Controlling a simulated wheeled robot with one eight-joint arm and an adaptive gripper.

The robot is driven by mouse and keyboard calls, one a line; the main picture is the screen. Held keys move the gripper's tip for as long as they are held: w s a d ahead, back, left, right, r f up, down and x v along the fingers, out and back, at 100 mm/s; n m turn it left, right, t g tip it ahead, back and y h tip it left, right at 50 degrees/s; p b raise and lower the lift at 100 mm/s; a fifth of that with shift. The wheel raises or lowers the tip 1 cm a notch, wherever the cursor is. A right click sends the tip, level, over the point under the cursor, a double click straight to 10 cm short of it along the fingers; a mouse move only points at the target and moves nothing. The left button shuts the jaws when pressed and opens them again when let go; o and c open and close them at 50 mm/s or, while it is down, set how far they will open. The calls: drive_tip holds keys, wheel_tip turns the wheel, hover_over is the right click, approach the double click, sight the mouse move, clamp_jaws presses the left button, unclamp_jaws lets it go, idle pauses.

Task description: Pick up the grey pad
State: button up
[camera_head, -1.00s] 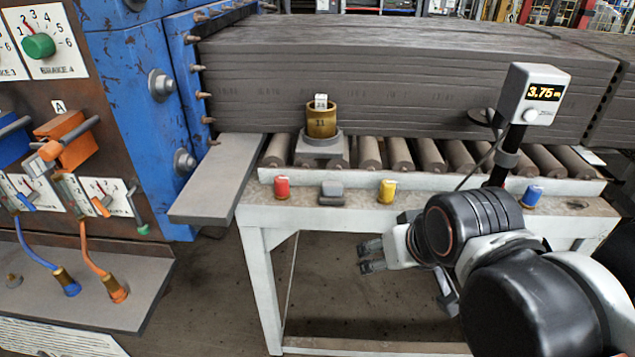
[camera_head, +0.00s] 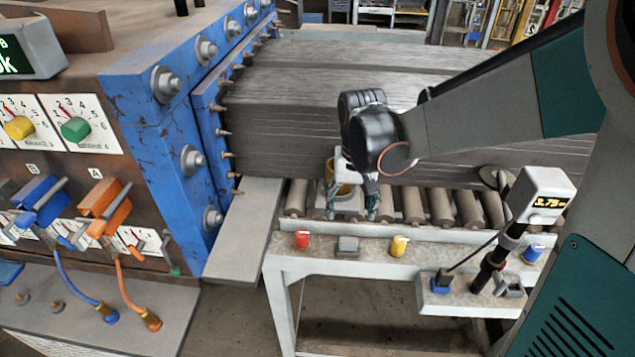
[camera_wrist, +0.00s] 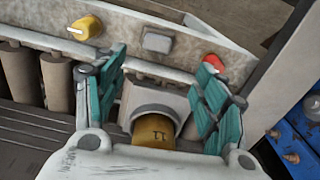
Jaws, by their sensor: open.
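The grey pad (camera_head: 347,246) lies on the front ledge of the roller table, between a red pad (camera_head: 302,240) and a yellow pad (camera_head: 398,246). In the wrist view the grey pad (camera_wrist: 157,41) shows beyond the fingertips, apart from them. My gripper (camera_head: 352,210) is open and points down over the rollers, behind the grey pad. Its teal fingers (camera_wrist: 160,78) stand on either side of a brass cylinder (camera_wrist: 154,131) marked 11 and its grey base block (camera_wrist: 157,96). The fingers partly hide the cylinder in the head view. I cannot tell whether they touch the block.
A stack of dark boards (camera_head: 290,110) stands behind the rollers (camera_head: 412,205). A display on a post (camera_head: 541,195) stands at the right, near a blue pad (camera_head: 533,253). A grey plate (camera_head: 245,230) and the blue machine frame (camera_head: 150,120) bound the left.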

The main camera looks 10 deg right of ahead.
drive_tip(key=b, duration=0.2)
approach(349, 240)
drive_tip(key=f, duration=0.5)
drive_tip(key=shift+a, duration=0.25)
drive_tip(key=shift+w+d+f+b, duration=0.1)
drive_tip(key=shift+f+b, duration=0.1)
drive_tip(key=shift+f, duration=1.15)
drive_tip(key=shift+w+d+f+b, duration=0.1)
drive_tip(key=shift+f+b, duration=0.1)
drive_tip(key=shift+f, duration=1.15)
drive_tip(key=shift+s, duration=0.1)
drive_tip(key=c, duration=1.2)
